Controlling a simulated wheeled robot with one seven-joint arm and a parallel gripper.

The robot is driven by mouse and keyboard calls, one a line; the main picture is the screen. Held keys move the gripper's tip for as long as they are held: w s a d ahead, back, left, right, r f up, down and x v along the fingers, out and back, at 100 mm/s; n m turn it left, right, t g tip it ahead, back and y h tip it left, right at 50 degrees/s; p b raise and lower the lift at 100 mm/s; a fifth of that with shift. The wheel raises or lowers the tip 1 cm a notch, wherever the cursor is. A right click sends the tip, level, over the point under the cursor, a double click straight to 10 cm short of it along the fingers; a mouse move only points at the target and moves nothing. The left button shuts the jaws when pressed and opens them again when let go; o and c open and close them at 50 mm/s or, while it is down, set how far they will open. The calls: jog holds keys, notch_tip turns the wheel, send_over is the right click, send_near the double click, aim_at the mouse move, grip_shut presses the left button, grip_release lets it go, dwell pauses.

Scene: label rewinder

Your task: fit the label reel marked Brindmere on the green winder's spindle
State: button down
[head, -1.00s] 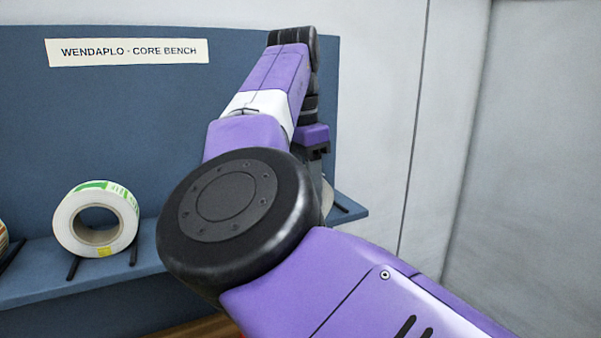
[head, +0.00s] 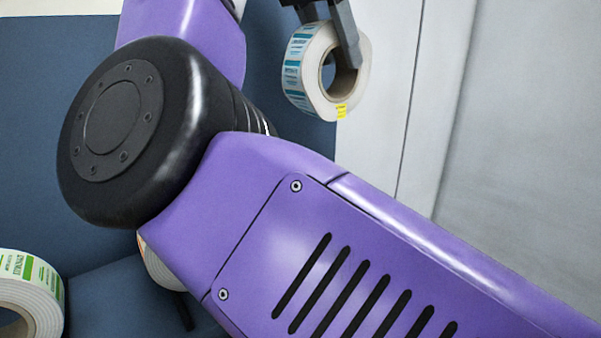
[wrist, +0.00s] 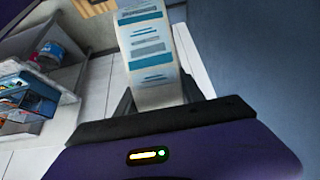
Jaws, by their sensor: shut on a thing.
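My gripper (head: 334,40) is shut on a white label reel (head: 304,72) with teal-blue printed labels, a brown core and a small yellow tag. The reel hangs from the fingers in the air, in front of the blue back panel's right edge. The wrist view also shows my gripper (wrist: 160,95) with the label band of the held reel (wrist: 150,45) between its fingers. The print on it is too small to read, so I cannot tell whether it says Brindmere. The green winder and its spindle are not in view.
A green-labelled reel (head: 48,290) is at the lower left, and another reel (head: 157,264) is mostly hidden behind my arm, by the blue shelf (head: 115,300). The pale wall (head: 385,110) is right of the panel. The wrist view shows shelving (wrist: 60,75) with goods at left.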

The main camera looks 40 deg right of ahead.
jog(key=shift+r, duration=0.1)
notch_tip(320, 180, down, 20)
jog(key=p, duration=0.1)
jog(key=shift+r, duration=0.15)
dwell(0.6)
jog(key=c, duration=0.7)
grip_release()
jog(key=shift+f+b, duration=0.25)
jog(key=shift+b, duration=0.15)
jog(key=b+v, duration=0.1)
jog(key=v, duration=0.7)
jog(key=shift+a+f, duration=0.15)
